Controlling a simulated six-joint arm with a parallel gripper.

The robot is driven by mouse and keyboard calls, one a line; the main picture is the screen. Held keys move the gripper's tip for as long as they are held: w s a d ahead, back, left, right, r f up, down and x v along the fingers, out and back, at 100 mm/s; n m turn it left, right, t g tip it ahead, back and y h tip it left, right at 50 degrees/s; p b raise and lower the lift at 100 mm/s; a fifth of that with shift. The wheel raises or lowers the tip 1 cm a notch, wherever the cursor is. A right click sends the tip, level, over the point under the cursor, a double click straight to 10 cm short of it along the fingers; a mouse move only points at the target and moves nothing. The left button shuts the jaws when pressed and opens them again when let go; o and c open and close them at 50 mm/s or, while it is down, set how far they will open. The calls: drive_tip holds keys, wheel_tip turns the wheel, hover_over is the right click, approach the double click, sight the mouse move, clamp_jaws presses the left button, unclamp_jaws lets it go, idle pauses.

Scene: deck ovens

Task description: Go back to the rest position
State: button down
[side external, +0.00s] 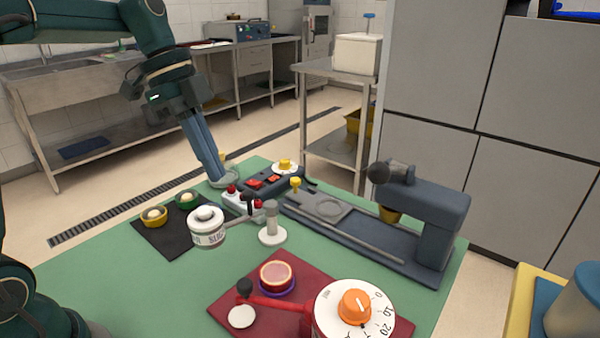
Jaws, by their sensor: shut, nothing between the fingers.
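My gripper (216,176) comes down from the upper left, its blue fingers together with nothing between them. Its tips are at a small pale grey-green round piece (229,181) near the far left edge of the green table (120,285). I cannot tell whether they touch it. A red and white switch block (240,204) is just right of and nearer than the tips. A dark box with red switches (266,181) and a yellow knob (285,163) lies to their right.
A black mat (168,238) with yellow and green bowls is left. A white labelled drum (207,227) and grey post (271,224) stand mid-table. A dark blue press (437,225) is right; a red board (228,303) with an orange-knobbed dial (355,307) is in front.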

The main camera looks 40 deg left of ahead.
drive_tip(key=s+d+r+t+y, duration=0.1)
drive_tip(key=s+d+r, duration=0.25)
drive_tip(key=s, duration=0.35)
drive_tip(key=s+f+n+t+y, duration=0.2)
drive_tip(key=s+f+n, duration=0.3)
drive_tip(key=n, duration=0.9)
drive_tip(key=shift+s+a+f+t+y, duration=0.35)
drive_tip(key=shift+f+t, duration=0.35)
drive_tip(key=shift+f, duration=0.8)
drive_tip(key=shift+w+d, duration=0.1)
